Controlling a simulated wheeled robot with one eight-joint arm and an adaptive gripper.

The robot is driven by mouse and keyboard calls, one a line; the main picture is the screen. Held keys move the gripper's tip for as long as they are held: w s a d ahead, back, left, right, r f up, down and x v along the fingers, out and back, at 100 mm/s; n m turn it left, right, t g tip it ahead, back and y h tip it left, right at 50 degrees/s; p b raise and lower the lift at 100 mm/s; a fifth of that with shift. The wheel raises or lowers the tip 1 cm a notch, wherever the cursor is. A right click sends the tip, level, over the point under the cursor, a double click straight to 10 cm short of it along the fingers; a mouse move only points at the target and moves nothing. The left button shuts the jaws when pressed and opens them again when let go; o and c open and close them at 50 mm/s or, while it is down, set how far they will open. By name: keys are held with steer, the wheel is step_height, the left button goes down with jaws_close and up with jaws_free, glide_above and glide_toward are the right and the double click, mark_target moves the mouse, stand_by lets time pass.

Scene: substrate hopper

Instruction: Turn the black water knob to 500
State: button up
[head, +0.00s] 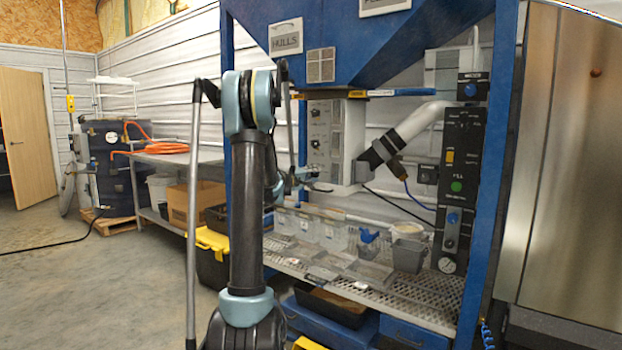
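A tall black control panel (463,140) is fixed to the right post of the blue frame. It carries an orange switch, a green button, a blue knob (453,218), a small dark knob (449,243) and a white round dial (446,265) at the bottom. A grey control box (322,152) hangs behind my arm and has small dark knobs on its left face. The labels and numbers are too small to read, so I cannot tell which knob is the water knob. My gripper (312,182) is in front of the lower grey box, left of the black panel; its fingers are too small to judge.
A blue hopper (365,45) overhangs the workspace. A perforated metal shelf (415,301) holds clear bins and a grey bucket (408,254). A white pipe (420,122) slopes between the grey box and black panel. Concrete floor is open at left.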

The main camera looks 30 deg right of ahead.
steer(key=o, duration=0.4)
steer(key=shift+f, duration=0.15)
steer(key=v, duration=1.2)
steer(key=shift+a, duration=0.1)
steer(key=s+a+f+g+y, duration=0.1)
steer(key=s+a+f+y, duration=0.4)
steer(key=s+a+f, duration=0.3)
steer(key=s+a+f+g+y, duration=0.2)
steer(key=s+a+f+y, duration=0.4)
steer(key=s+a, duration=1)
steer(key=s+a+f+g+y, duration=0.1)
steer(key=s+a+f+y, duration=0.4)
steer(key=s+a+f, duration=0.4)
steer(key=shift+s+a+f+m+g+y, duration=0.1)
steer(key=shift+s+a, duration=0.6)
steer(key=shift+a, duration=0.65)
steer(key=shift+s+a+f+m+g+y, duration=0.1)
steer(key=shift+s+a, duration=0.6)
steer(key=shift+a, duration=0.65)
steer(key=shift+s+a+f+m+g+y, duration=0.15)
steer(key=shift+s+a, duration=0.6)
steer(key=shift+a, duration=0.6)
